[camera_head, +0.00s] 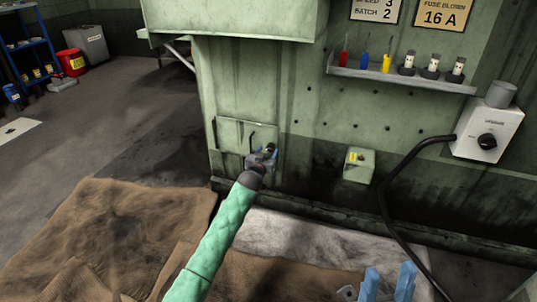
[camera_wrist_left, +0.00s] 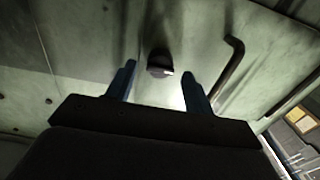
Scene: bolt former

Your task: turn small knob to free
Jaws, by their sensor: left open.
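The small dark knob (camera_wrist_left: 159,63) is on the pale green panel door (camera_head: 234,133) low on the machine. In the left wrist view it shows between my left gripper's two blue fingers (camera_wrist_left: 160,85), near their tips. The fingers stand apart with a gap on each side of the knob, and I see no contact. In the head view my left gripper (camera_head: 263,156) is at the door's lower right and hides the knob. My right gripper (camera_head: 388,284) is at the bottom edge with its blue fingers apart and nothing seen between them.
A bent door handle (camera_wrist_left: 230,70) is right of the knob. A shelf (camera_head: 400,79) holds screwdrivers and fuses. A white box (camera_head: 487,125) with a larger black dial and a cable (camera_head: 385,205) is at right.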

